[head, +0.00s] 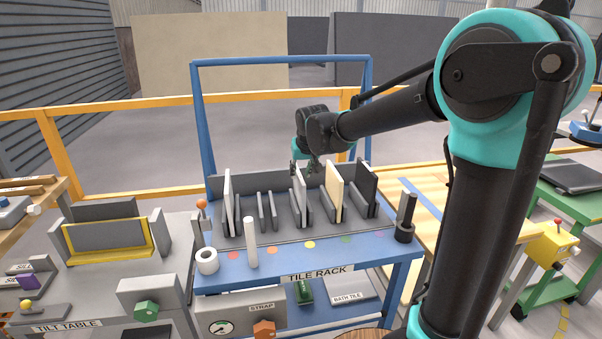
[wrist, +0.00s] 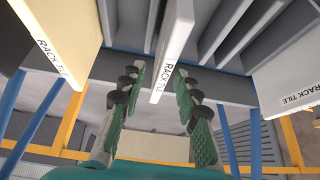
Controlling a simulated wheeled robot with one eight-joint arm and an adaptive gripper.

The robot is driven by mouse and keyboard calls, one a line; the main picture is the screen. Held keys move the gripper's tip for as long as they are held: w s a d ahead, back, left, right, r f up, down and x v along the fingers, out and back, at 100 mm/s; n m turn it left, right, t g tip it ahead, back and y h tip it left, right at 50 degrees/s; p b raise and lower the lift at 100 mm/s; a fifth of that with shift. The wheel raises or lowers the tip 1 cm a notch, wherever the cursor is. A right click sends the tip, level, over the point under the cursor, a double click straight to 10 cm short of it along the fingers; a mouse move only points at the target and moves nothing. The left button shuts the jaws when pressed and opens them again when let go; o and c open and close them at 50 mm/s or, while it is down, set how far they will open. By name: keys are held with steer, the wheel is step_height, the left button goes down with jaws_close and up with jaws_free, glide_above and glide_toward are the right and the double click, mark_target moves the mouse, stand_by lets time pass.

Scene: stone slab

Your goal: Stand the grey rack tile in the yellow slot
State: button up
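The grey rack tile (head: 299,192) stands upright in the middle slot of the tile rack, which lines up with the yellow dot (head: 309,245) on the front ledge. In the wrist view its edge, lettered "RACK TILE" (wrist: 172,62), lies between my fingers. My gripper (head: 304,168) is at the tile's top; in the wrist view its two green-padded fingers (wrist: 160,105) are open, with a gap visible on each side of the tile. The head view does not clearly show the fingertips or the tile's foot.
A white tile (head: 227,202) stands in the leftmost slot, and the slot beside it (head: 266,212) is empty. A cream tile (head: 334,190) and a dark tile (head: 366,187) stand to the right. A blue frame (head: 282,60) rises behind the rack. A white post (head: 251,243) stands in front.

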steer(key=v, duration=1.2)
steer(key=s+d+f+m+h, duration=0.1)
steer(key=s+d+f, duration=0.3)
steer(key=d+f, duration=0.3)
steer(key=s+d+f+m, duration=0.1)
steer(key=s+d+f, duration=0.2)
steer(key=d+f, duration=0.35)
steer(key=s+d+f+m+g+h, duration=0.1)
steer(key=s+d+f, duration=0.9)
steer(key=s+f, duration=0.2)
steer(key=s, duration=0.2)
steer(key=shift+s+d+f, duration=0.25)
steer(key=shift+s, duration=0.15)
